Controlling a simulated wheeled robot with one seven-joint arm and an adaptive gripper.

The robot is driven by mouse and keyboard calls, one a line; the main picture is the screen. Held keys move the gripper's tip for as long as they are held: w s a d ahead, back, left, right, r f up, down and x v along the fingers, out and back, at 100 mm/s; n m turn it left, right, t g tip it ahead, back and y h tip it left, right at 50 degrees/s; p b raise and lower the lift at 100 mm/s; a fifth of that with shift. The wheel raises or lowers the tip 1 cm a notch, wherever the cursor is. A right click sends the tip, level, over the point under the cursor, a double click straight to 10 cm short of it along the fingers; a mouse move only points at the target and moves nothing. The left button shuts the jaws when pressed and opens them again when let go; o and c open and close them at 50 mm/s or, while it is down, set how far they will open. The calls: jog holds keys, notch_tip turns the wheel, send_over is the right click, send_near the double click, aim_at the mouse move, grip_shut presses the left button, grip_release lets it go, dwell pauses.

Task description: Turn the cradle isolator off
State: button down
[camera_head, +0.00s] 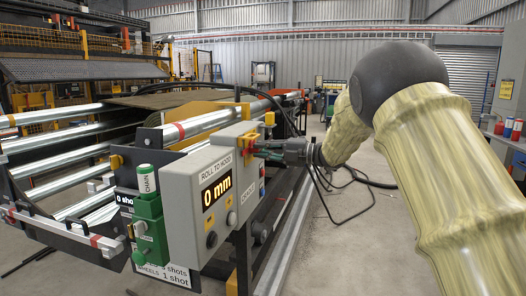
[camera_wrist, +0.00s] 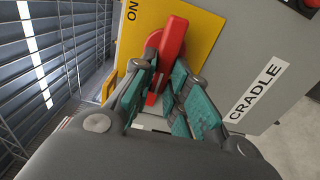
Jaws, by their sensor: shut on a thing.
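The cradle isolator has a red handle (camera_wrist: 173,38) on a yellow plate (camera_wrist: 205,45), in the wrist view. The plate carries the word ON at its upper left. The handle slants slightly, its upper end leaning right. My gripper (camera_wrist: 163,78) is shut on the handle, with a teal-padded finger on each side of it. The handle's lower part is partly hidden between the fingers. A white CRADLE label (camera_wrist: 257,91) is on the grey panel to the right. In the head view my gripper (camera_head: 262,150) is at the right side of the grey control box (camera_head: 183,205).
The box front shows ROLL TO HOOD and a 0 mm display (camera_head: 216,191). A green CHAIN unit (camera_head: 150,225) hangs left of it. Steel rollers (camera_head: 75,143) run behind. Open concrete floor lies to the right.

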jog(key=c, duration=1.4)
grip_release()
jog(key=v, duration=1.2)
